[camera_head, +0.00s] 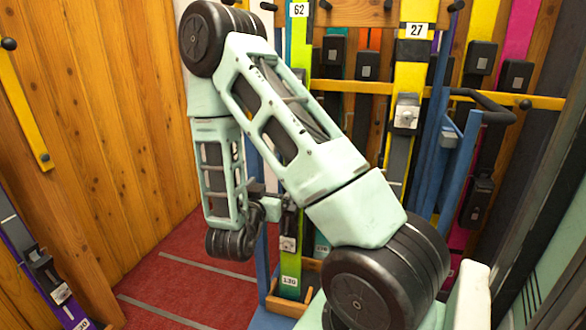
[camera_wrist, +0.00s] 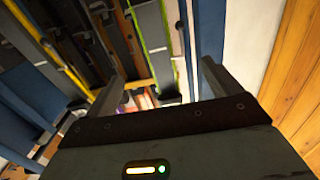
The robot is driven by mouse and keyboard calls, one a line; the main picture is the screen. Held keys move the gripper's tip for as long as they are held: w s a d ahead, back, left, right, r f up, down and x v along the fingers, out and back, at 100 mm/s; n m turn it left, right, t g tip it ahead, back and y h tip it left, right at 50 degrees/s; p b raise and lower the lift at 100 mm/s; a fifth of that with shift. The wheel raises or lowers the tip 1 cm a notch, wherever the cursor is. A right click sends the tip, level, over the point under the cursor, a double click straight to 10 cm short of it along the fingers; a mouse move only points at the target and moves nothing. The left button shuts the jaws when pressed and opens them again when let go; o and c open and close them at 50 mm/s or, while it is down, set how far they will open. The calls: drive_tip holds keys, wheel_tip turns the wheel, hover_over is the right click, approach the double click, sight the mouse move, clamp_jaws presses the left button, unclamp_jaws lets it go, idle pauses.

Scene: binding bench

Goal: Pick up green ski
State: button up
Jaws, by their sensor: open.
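A green ski (camera_head: 300,42) stands upright in the rack with a "62" label near its top. My arm covers its middle. A green ski end (camera_head: 291,264) with a "130" label and a binding shows below, in a wooden foot holder; I cannot tell if it is the same ski. In the wrist view, thin green edges (camera_wrist: 138,28) show beyond the fingers.
A yellow ski (camera_head: 412,70) labelled "27" stands to the right, near blue posts (camera_head: 460,165) and dark bindings. A yellow rail (camera_head: 350,86) crosses the rack. A wooden wall (camera_head: 100,130) is at the left. Red floor (camera_head: 190,285) is open at lower left.

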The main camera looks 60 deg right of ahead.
drive_tip(key=shift+s+r+b+x, duration=0.1)
drive_tip(key=shift+s+b+x, duration=0.15)
drive_tip(key=shift+x, duration=2.65)
drive_tip(key=shift+s+r+b+x, duration=0.1)
drive_tip(key=shift+r+b+x, duration=0.1)
drive_tip(key=shift+x, duration=2.7)
drive_tip(key=shift+s+r+b+x, duration=0.1)
drive_tip(key=shift+s+b+x, duration=0.15)
drive_tip(key=shift+x, duration=2.65)
drive_tip(key=shift+d, duration=0.2)
clamp_jaws()
drive_tip(key=shift+r, duration=0.15)
